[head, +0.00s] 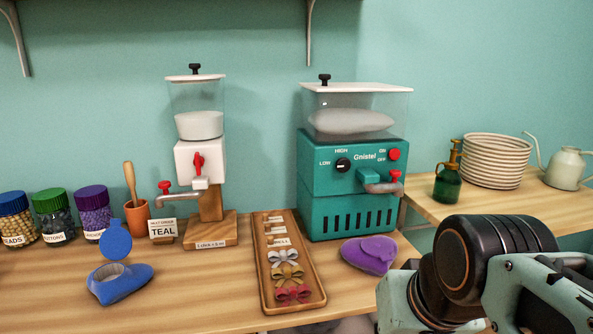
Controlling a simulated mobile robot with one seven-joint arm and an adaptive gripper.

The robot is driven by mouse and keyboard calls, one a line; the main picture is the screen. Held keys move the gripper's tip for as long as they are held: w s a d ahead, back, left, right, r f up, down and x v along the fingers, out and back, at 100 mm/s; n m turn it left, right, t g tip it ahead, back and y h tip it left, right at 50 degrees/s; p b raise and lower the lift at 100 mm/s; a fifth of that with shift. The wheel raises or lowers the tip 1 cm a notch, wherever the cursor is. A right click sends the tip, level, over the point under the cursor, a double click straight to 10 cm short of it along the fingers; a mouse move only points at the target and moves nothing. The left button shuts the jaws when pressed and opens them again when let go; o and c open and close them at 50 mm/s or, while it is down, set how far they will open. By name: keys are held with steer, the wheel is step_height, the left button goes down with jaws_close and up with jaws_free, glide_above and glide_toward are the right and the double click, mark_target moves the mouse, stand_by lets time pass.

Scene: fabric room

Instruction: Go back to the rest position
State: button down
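My arm shows at the lower right, folded in front of the table's right part. Its links are pale teal with a round black cap. My gripper and its fingertips are not in view, so I cannot see what they hold, if anything. The arm is apart in the picture from the purple pouch-shaped thing (369,254), which lies just to its left. Part of the table behind the arm is hidden.
A wooden tray (266,268) with bows lies mid-table. An open blue container (122,287) sits left. A teal machine (319,180) and a white dispenser (184,161) stand behind. Lidded jars (53,223) line the left; plates (495,160) stand right. Bare wood shows front left.

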step_height(320, 180, down, 3)
steer(key=s, duration=0.3)
step_height(320, 180, up, 38)
steer(key=a+p, duration=0.1)
steer(key=p, duration=3.6)
steer(key=shift+w+r+n+h, duration=0.15)
steer(key=shift+w+n+h, duration=0.15)
steer(key=shift+n, duration=0.1)
